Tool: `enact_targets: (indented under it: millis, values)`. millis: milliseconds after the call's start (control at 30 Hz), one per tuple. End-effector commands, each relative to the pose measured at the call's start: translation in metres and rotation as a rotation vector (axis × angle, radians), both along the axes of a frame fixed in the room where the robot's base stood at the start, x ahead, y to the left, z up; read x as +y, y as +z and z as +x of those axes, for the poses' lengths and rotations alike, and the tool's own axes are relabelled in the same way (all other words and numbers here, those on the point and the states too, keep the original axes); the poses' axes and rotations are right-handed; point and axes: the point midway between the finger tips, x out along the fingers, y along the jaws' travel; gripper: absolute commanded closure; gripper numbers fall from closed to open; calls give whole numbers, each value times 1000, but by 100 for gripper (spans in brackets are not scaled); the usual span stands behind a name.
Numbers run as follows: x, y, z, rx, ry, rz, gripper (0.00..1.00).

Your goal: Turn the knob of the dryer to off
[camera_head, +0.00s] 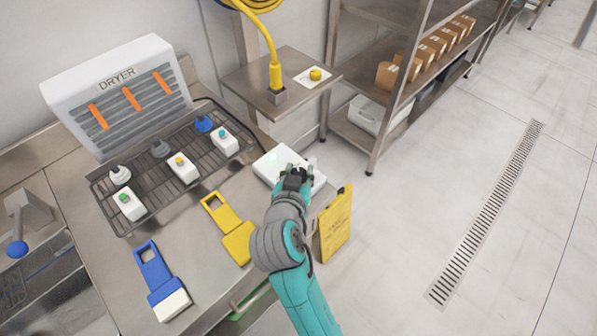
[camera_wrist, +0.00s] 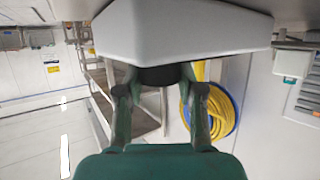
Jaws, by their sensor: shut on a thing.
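The dryer (camera_head: 118,77) is a white unit with orange ribbons at the back left. A white control box (camera_head: 272,163) with a small green light sits at the right end of the steel counter. My gripper (camera_head: 297,174) is at the front of this box and hides its knob in the head view. In the wrist view the box (camera_wrist: 180,28) fills the top, with a dark round knob (camera_wrist: 160,76) below it. My gripper (camera_wrist: 160,82) is shut on the knob, one finger at each side. The knob's pointer and markings are hidden.
The counter bears a wire rack (camera_head: 146,204) with small button boxes, a yellow tool (camera_head: 229,226) and a blue tool (camera_head: 160,276). A yellow sign (camera_head: 336,225) hangs beside my arm. A shelf (camera_head: 262,112) carries a yellow cable (camera_head: 275,72). The floor at right is clear.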

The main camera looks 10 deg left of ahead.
Motion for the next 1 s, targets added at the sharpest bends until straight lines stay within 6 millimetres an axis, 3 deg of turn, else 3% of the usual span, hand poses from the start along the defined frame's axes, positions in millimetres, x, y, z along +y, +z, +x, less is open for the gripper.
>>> enact_targets:
  millis: [367,1000]
  values:
    - [-3,0,0,0,162,2,98]
    - [-5,0,3,-1,682,2,98]
